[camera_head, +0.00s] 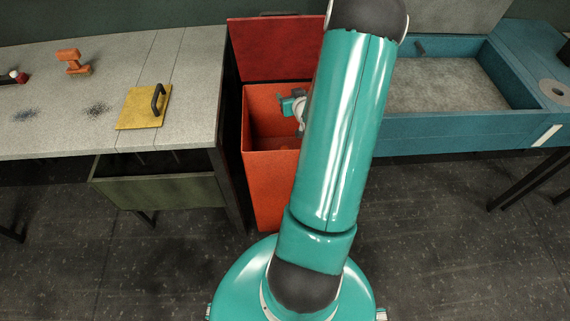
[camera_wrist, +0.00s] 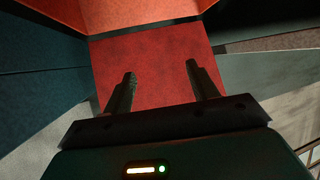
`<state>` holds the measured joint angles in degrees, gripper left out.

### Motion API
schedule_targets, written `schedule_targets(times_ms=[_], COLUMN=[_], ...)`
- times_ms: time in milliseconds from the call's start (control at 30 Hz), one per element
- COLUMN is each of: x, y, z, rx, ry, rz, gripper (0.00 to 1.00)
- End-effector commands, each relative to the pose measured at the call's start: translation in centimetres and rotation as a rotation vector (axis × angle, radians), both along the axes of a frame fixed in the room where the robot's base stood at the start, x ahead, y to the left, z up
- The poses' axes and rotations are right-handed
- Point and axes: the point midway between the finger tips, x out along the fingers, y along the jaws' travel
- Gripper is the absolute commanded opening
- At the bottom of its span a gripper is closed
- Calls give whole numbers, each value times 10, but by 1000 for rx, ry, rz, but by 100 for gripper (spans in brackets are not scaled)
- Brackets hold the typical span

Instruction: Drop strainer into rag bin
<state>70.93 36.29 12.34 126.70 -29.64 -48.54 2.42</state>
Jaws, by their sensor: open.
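The rag bin (camera_head: 270,185) is the tall red-orange box in the middle of the head view, with its red lid (camera_head: 275,50) standing open behind it. My gripper is over the bin's mouth in the head view, partly hidden by my arm. In the wrist view my gripper (camera_wrist: 160,75) is open, its two dark fingers apart with nothing between them. Red surfaces that look like the bin (camera_wrist: 155,60) lie beyond the fingers. I cannot make out a strainer in either view; part of the bin's inside is hidden.
A grey bench (camera_head: 190,75) at left holds a yellow plate with a black handle (camera_head: 140,108), an orange object (camera_head: 73,61) and a small red-and-white item (camera_head: 15,77). An open green drawer (camera_head: 160,193) juts below. A blue-walled tray (camera_head: 440,127) stands right.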

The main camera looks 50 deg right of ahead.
Motion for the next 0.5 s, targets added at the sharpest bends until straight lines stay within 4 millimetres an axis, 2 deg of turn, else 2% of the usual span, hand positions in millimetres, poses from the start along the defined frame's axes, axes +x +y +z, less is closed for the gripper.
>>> schedule_targets(times_ms=[100,300,500], x=[-22,-52,-65], y=[14,34,43], z=[12,26,33], rx=[-2,-2,-1], ry=[1,1,0], rz=[-1,-1,0], gripper=[58,58,58])
